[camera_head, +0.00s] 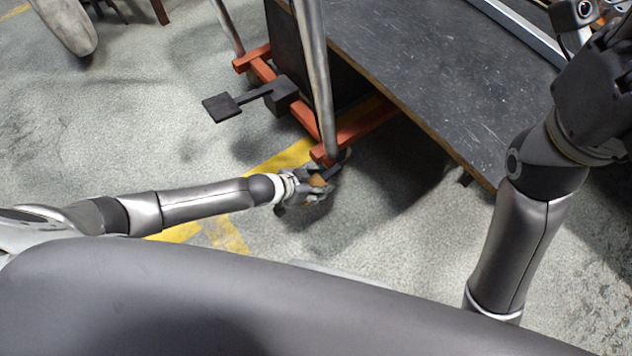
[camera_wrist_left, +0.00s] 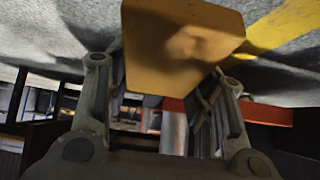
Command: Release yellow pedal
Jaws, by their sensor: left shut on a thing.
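The yellow pedal (camera_wrist_left: 180,45) is a flat, ochre-yellow plate in the left wrist view, close in front of the camera and between my left gripper's fingers. In the head view only a small orange-brown patch of the pedal (camera_head: 318,181) shows between the fingers. My left gripper (camera_head: 316,186) is shut on the pedal, low by the foot of a metal post. The fingers also show in the left wrist view (camera_wrist_left: 160,92), one on each side. My right arm reaches up at the right; its gripper is cut off and its fingers are unclear.
An orange-framed cart with metal posts (camera_head: 318,75) stands just beyond the left gripper. A black pedal (camera_head: 222,107) sticks out from its left side. A dark-topped table (camera_head: 430,80) lies to its right. Yellow floor markings (camera_head: 280,160) run beneath.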

